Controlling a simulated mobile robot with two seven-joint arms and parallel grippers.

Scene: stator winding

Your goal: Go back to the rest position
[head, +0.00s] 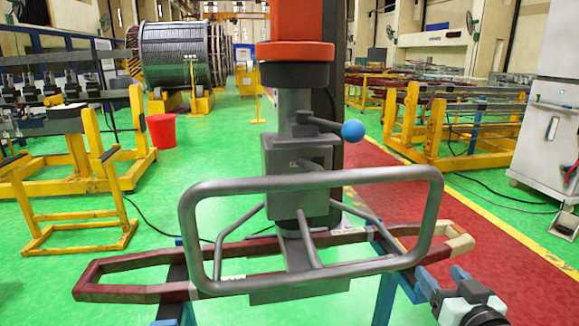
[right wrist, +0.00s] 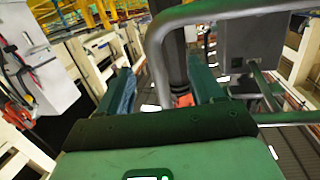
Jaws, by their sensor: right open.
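My right gripper (head: 441,276) is at the lower right of the head view, just beside the right end of a grey tubular handle frame (head: 312,178). Its two blue-green fingers stand apart in the right wrist view (right wrist: 162,88), open and holding nothing. The handle's bent grey tube (right wrist: 158,55) shows in that view, passing in front of or between the fingers; I cannot tell which. The frame is fixed to a grey lifting tool (head: 292,165) with a blue ball knob (head: 353,131). A long dark red coil (head: 125,292) lies level behind the frame. My left gripper is not clearly in view.
Blue stand legs (head: 385,298) show beneath the coil. A yellow frame (head: 70,215) and a red bucket (head: 162,131) stand at left. A white cabinet (head: 550,125) stands at right. Green floor (head: 210,150) is open at left of the tool.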

